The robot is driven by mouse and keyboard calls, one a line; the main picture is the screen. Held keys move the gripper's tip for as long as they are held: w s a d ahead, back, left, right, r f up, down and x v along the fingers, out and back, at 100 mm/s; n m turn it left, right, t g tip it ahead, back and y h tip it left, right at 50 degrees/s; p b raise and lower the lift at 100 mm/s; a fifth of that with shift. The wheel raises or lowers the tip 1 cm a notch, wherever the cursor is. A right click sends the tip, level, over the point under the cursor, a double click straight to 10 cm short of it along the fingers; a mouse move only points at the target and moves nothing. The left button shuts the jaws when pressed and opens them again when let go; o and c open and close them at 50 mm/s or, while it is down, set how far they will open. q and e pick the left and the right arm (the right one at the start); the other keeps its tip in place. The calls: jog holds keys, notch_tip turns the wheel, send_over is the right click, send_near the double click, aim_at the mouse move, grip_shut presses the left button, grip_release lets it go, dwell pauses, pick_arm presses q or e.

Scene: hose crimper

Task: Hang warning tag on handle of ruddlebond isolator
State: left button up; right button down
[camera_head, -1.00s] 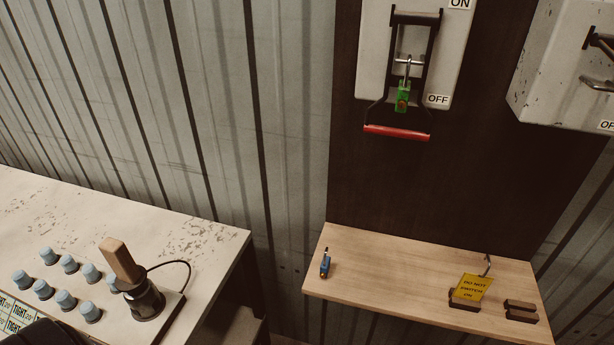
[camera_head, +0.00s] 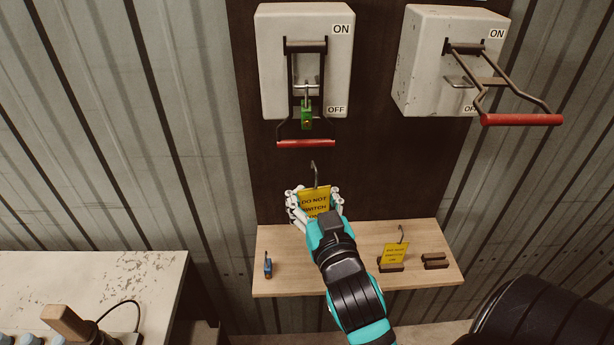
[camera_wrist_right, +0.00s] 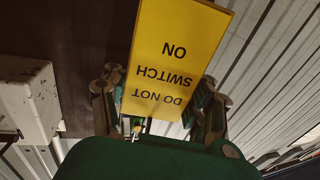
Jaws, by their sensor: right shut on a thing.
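My right gripper (camera_head: 314,196) is shut on a yellow warning tag (camera_head: 315,203) reading "DO NOT SWITCH ON". The tag's metal hook (camera_head: 314,172) points up, below the left isolator's handle and apart from it. The tag fills the upper middle of the right wrist view (camera_wrist_right: 178,55), between the fingers. The left isolator (camera_head: 270,60) has its red-gripped handle (camera_head: 306,143) down at OFF, with a green padlock (camera_head: 307,117) on it. The right isolator (camera_head: 425,60) has its red-gripped handle (camera_head: 522,119) sticking outward. No isolator name is readable. My left gripper is out of view.
A wooden shelf (camera_head: 330,277) below the isolators holds a small blue object (camera_head: 267,266), a second yellow tag (camera_head: 395,253) in a brown stand, and an empty brown stand (camera_head: 435,261). A worn white bench (camera_head: 110,275) stands at the left.

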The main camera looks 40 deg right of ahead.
jog(key=shift+w+d+r, duration=0.1)
jog(key=shift+d+r, duration=0.1)
jog(key=shift+r, duration=0.1)
jog(key=shift+w+d+f+b, duration=0.15)
jog(key=shift+w+d+b, duration=0.15)
jog(key=shift+b, duration=0.15)
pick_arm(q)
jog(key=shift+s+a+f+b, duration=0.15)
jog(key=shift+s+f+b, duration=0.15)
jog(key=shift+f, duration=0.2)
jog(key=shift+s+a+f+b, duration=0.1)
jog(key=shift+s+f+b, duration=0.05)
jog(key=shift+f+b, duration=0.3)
pick_arm(e)
jog(key=w+d+f, duration=0.1)
jog(key=w+d, duration=0.3)
jog(key=w, duration=0.3)
jog(key=shift+w+d+f, duration=0.25)
jog(key=shift+w+d, duration=0.05)
jog(key=shift+w, duration=0.05)
jog(key=shift+c, duration=1.8)
grip_release()
